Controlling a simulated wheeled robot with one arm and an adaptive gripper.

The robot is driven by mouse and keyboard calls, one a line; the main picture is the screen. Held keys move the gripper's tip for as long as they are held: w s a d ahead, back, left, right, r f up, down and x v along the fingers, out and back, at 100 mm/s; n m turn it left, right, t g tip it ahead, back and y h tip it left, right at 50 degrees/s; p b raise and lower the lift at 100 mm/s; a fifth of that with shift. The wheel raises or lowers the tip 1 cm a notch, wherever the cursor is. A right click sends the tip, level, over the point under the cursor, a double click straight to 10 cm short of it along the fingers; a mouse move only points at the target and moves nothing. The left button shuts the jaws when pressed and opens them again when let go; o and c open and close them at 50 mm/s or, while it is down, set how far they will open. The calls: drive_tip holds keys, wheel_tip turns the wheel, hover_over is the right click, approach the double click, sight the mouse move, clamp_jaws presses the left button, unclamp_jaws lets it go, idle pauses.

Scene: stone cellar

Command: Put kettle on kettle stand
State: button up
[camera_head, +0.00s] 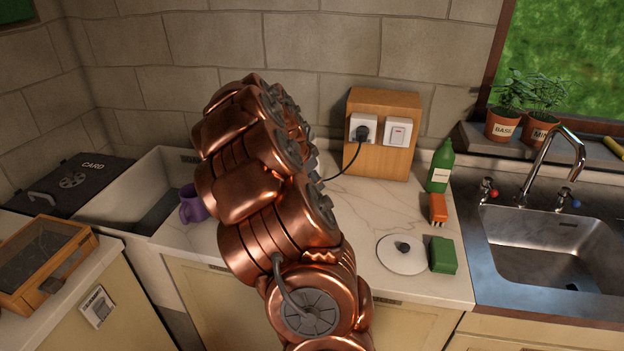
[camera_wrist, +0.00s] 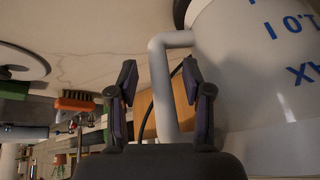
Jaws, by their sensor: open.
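The white kettle (camera_wrist: 260,85) with blue "1.0 l MAX" lettering fills the right of the wrist view. My gripper (camera_wrist: 160,85) is open, with one finger on each side of the kettle's pale handle (camera_wrist: 162,85) in that view. I see no clear contact. In the head view my copper arm hides the kettle and my gripper. A white disc with a dark centre (camera_head: 402,254) lies on the counter; I cannot tell whether it is the kettle stand or a lid. A dark edge (camera_wrist: 181,14) shows by the kettle's bottom. No other stand is clearly visible.
The marble counter (camera_head: 360,215) holds a purple mug (camera_head: 192,205), a green bottle (camera_head: 441,166), an orange brush (camera_head: 437,208) and a green block (camera_head: 442,255). A black cord runs from the wooden socket box (camera_head: 385,110) behind my arm. A sink (camera_head: 550,245) is at right.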

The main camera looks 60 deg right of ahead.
drive_tip(key=b+v, duration=0.3)
drive_tip(key=v, duration=0.8)
drive_tip(key=s+a+n+y, duration=0.15)
drive_tip(key=a+n, duration=0.35)
drive_tip(key=a, duration=0.9)
drive_tip(key=s+a+f+n+y, duration=0.1)
drive_tip(key=s+a+f+n, duration=0.2)
drive_tip(key=a, duration=0.6)
drive_tip(key=s+a+f+n+g+y, duration=0.1)
drive_tip(key=s+a+f+n, duration=0.2)
drive_tip(key=s+a+n, duration=0.5)
drive_tip(key=s+a+f+n+y, duration=0.2)
drive_tip(key=s+a+f+n, duration=0.2)
drive_tip(key=s+a, duration=0.3)
drive_tip(key=a+n, duration=0.1)
drive_tip(key=a, duration=0.4)
drive_tip(key=shift+a+n, duration=0.2)
drive_tip(key=shift+n, duration=0.2)
drive_tip(key=shift+s, duration=0.15)
drive_tip(key=shift+c, duration=0.8)
